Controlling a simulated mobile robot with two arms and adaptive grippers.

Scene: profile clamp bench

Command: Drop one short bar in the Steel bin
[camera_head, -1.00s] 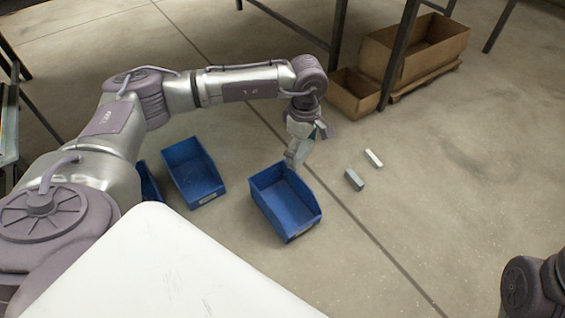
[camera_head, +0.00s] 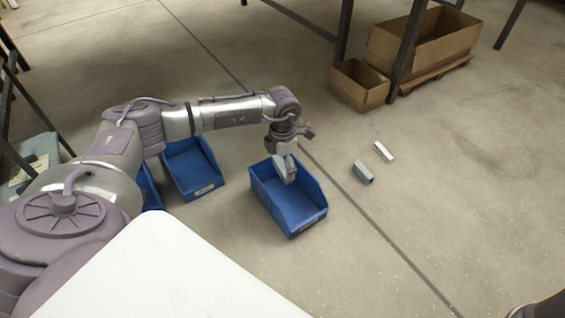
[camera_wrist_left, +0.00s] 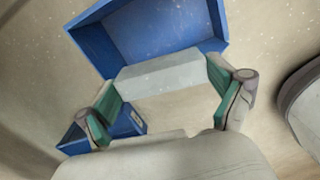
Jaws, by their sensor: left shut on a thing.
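My left gripper (camera_head: 285,158) points down over the back part of the right-hand blue bin (camera_head: 313,215). It is shut on a short grey bar (camera_wrist_left: 160,76), held crosswise between the green finger pads in the left wrist view. The bar (camera_head: 289,172) also shows in the head view, at the bin's back opening. The wrist view shows the blue bin (camera_wrist_left: 165,30) beyond the bar. I cannot tell how far the bar is above the bin floor. The bin labels are too small to read. My right gripper is out of view.
A second blue bin (camera_head: 204,187) stands to the left, with another (camera_head: 150,188) mostly hidden behind my arm. A grey bar (camera_head: 363,172) and a paler bar (camera_head: 383,151) lie on the floor at right. Cardboard boxes (camera_head: 360,86) stand near table legs behind.

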